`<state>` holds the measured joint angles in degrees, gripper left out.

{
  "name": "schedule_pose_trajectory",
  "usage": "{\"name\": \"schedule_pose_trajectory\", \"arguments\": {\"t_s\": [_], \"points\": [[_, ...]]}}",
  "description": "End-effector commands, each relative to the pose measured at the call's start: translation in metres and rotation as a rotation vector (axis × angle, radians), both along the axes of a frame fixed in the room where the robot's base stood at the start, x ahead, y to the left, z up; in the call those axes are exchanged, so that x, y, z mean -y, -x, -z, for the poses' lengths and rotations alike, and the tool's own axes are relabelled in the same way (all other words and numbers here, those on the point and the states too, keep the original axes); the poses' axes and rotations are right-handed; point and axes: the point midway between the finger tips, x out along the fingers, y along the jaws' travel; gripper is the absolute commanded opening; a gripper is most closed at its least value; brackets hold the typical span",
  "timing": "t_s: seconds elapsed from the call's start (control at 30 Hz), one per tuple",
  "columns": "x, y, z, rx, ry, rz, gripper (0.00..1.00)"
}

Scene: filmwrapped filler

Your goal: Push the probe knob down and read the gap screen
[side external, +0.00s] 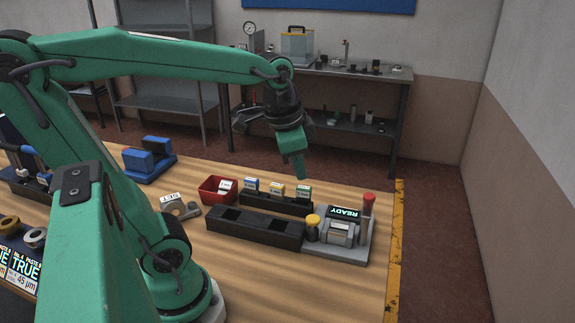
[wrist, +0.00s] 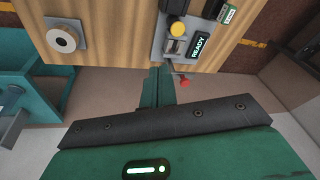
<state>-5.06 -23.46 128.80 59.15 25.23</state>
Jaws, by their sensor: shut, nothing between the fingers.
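A grey gauge station (side external: 350,250) stands at the right end of the bench. It carries a screen (side external: 344,212) reading READY, a tall post with a red knob (side external: 368,196) and a yellow knob (side external: 313,219). I cannot tell which knob is the probe knob. My gripper (side external: 300,177) is shut and empty, pointing down above and behind the blocks, left of the red knob. In the wrist view my gripper (wrist: 160,68) shows beside the station, with the screen (wrist: 200,46), yellow knob (wrist: 178,28) and red knob (wrist: 184,82) near it.
A black rack (side external: 255,229) lies left of the station. Behind it stand labelled blocks (side external: 277,192) in a black holder and a red bin (side external: 217,190). The bench's yellow-striped edge (side external: 392,260) is close on the right.

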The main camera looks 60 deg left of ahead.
Motion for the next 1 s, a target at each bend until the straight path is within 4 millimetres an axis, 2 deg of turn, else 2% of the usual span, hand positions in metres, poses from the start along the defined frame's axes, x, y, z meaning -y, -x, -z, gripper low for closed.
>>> {"name": "schedule_pose_trajectory", "arguments": {"t_s": [0.6,1.0], "points": [[-0.037,-0.061,0.02,-0.232,-0.039,0.354,0.0],[-0.046,-0.072,0.027,-0.273,-0.034,0.432,0.0]]}}
